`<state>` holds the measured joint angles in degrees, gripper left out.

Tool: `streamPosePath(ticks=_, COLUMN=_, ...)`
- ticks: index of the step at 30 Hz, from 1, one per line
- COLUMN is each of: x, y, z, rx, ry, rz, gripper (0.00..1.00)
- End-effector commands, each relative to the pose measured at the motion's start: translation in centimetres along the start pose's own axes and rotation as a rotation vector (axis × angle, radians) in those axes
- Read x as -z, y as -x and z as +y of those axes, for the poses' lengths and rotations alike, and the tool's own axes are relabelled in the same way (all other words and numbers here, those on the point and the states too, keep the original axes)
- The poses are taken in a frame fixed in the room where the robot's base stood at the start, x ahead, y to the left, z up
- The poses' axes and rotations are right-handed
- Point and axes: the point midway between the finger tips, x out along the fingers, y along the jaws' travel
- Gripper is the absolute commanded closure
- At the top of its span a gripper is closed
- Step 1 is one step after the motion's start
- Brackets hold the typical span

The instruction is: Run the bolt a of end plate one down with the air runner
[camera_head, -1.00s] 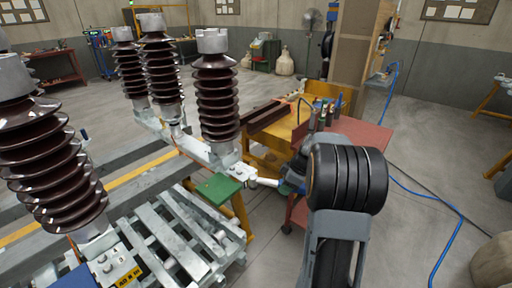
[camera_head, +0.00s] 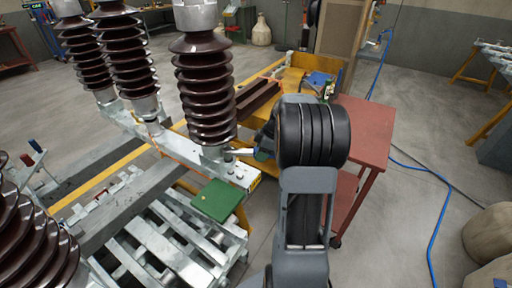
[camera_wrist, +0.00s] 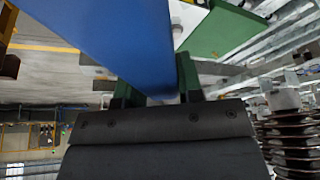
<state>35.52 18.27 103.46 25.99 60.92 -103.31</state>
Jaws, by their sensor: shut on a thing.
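My gripper (camera_wrist: 158,88) shows in the wrist view with green fingers shut on a blue body (camera_wrist: 110,38), which I take to be the air runner. In the head view my arm hides most of the gripper. A small pale tip (camera_head: 243,152) sticks out left of the arm, close above the end plate (camera_head: 236,174) at the foot of the nearest upright brown insulator (camera_head: 205,95). Small bolt heads or holes show on this plate, but I cannot tell which is bolt a. Whether the tip touches a bolt is not clear.
A green pad (camera_head: 216,200) sits beside the plate, above a slatted metal pallet (camera_head: 165,240). A red cart (camera_head: 362,135) stands right of my arm. A blue hose (camera_head: 445,215) lies on the floor at right, where there is free room.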

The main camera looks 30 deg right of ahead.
Motion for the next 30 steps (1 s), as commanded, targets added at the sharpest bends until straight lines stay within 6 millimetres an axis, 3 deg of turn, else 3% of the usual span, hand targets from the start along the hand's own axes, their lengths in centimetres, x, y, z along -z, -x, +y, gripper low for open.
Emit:
streamPosePath(ticks=17, x=-1.4, y=-3.5, z=0.0, rx=-0.001, ry=0.001, rz=0.0, gripper=1.0)
streamPosePath(ticks=30, x=-1.4, y=-3.4, z=0.0, rx=-0.002, ry=0.003, rz=0.001, gripper=1.0)
